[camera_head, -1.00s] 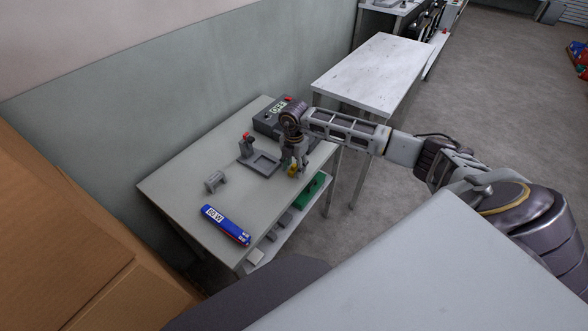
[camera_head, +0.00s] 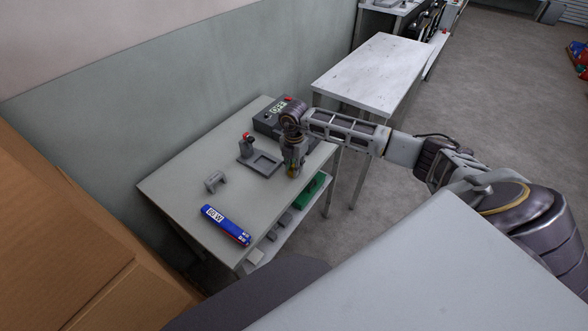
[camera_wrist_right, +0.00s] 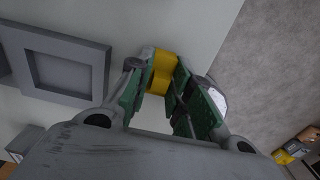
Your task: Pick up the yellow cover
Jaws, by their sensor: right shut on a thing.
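The yellow cover (camera_wrist_right: 161,72) is between the green-padded fingers of my right gripper (camera_wrist_right: 160,88) in the right wrist view. The gripper is shut on it, near the right edge of the grey table. In the head view my right gripper (camera_head: 293,170) points down at the tabletop, and only a small bit of yellow (camera_head: 292,176) shows at its fingertips. I cannot tell whether the cover still touches the table. My left gripper is not in view.
On the table (camera_head: 180,185) a grey fixture with a square recess (camera_head: 264,163) stands left of the gripper. A dark control box (camera_head: 268,121) is behind it. A grey bracket (camera_head: 215,181) and a blue box (camera_head: 226,224) lie toward the front. A white table (camera_head: 372,72) stands beyond.

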